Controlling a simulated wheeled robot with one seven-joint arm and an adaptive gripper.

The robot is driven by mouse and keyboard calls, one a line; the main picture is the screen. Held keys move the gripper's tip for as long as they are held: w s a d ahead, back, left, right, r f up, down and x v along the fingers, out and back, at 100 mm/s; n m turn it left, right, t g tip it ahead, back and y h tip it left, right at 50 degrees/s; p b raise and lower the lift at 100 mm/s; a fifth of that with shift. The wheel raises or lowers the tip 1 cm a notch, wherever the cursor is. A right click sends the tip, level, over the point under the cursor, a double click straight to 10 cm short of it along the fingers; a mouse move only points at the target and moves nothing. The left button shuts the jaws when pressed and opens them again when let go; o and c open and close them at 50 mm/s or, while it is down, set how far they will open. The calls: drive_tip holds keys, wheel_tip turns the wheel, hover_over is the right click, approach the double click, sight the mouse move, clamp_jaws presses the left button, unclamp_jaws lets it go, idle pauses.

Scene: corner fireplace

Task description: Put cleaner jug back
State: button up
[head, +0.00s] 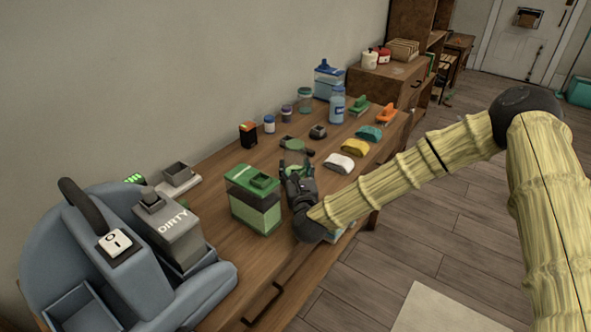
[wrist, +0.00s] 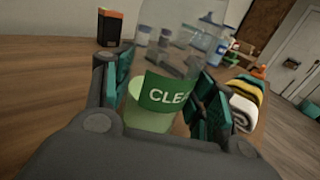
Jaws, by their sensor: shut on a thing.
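The cleaner jug (wrist: 168,95) is clear, with a green label reading "CLEA" and pale green liquid low inside. It stands roughly upright between the fingers of my gripper (wrist: 158,88), which is shut on it. In the head view my gripper (head: 291,168) is over the wooden table, just right of a green-lidded container. There the jug is mostly hidden by the gripper; a bit of green shows at the fingers. I cannot tell whether its base touches the table.
The green-lidded container (head: 255,200) and a blue machine with a "DIRTY" tank (head: 178,229) stand left. Rolled cloths (head: 340,162), small bottles, a blue bottle (head: 337,105) and a blue jug (head: 327,82) stand farther back on the table (head: 222,150). A black-orange box (wrist: 110,27) is behind.

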drive_tip(key=shift+f, duration=0.1)
drive_tip(key=o, duration=1.3)
drive_tip(key=shift+s+d+b, duration=0.15)
drive_tip(key=shift+s+d, duration=0.05)
drive_tip(key=shift+s, duration=1.05)
drive_tip(key=shift+s+d+b, duration=0.15)
drive_tip(key=shift+s+d, duration=0.05)
drive_tip(key=shift+s, duration=1)
drive_tip(key=shift+s+d+b, duration=0.15)
drive_tip(key=shift+s+d, duration=0.05)
drive_tip(key=shift+s, duration=1.05)
